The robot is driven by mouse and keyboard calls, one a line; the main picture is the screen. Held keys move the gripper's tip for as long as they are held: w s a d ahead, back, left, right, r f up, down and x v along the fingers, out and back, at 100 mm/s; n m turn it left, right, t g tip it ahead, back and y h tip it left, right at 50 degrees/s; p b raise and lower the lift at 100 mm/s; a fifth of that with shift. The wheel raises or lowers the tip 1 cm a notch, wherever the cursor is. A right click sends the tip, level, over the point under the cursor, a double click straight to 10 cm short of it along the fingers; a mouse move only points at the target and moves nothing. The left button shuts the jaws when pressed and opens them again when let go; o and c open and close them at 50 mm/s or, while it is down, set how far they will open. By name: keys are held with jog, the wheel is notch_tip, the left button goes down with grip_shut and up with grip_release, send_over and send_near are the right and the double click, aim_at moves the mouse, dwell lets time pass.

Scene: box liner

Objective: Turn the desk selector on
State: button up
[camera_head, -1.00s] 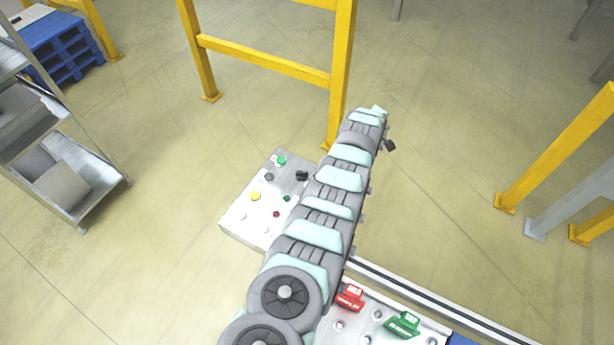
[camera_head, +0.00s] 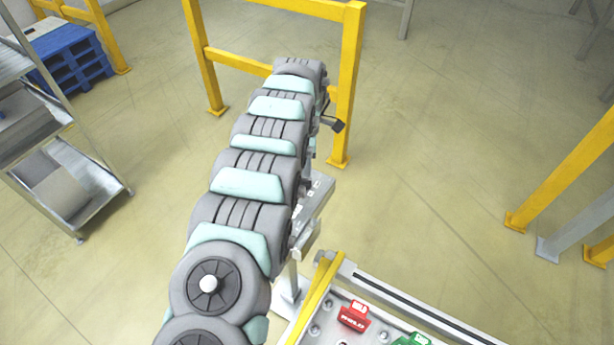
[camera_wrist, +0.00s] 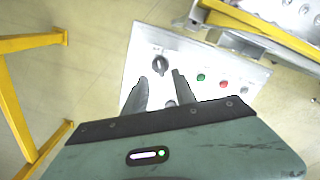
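The control desk panel (camera_wrist: 135,62) is a pale plate in the wrist view. A black selector knob (camera_wrist: 160,64) stands on it near its upper left part. My gripper (camera_wrist: 159,75) is open and empty, with its two dark fingers apart. In the picture, its fingertips lie just below and to either side of the knob; I cannot tell the height gap or whether they touch. A second dark round control (camera_wrist: 171,103) shows between the fingers, partly hidden. In the head view only an edge of the desk (camera_head: 317,194) shows; my arm hides the knob and gripper.
A green button (camera_wrist: 201,77), a red button (camera_wrist: 223,84) and a grey button (camera_wrist: 244,90) sit right of the fingers. A yellow rail frame (camera_head: 349,85) stands behind the desk. Red (camera_head: 354,315) and green (camera_head: 410,340) labelled items lie on the front table.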

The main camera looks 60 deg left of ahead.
aim_at(307, 180)
jog(key=shift+f+b, duration=0.5)
jog(key=shift+f, duration=2.6)
jog(key=shift+c, duration=0.5)
grip_shut()
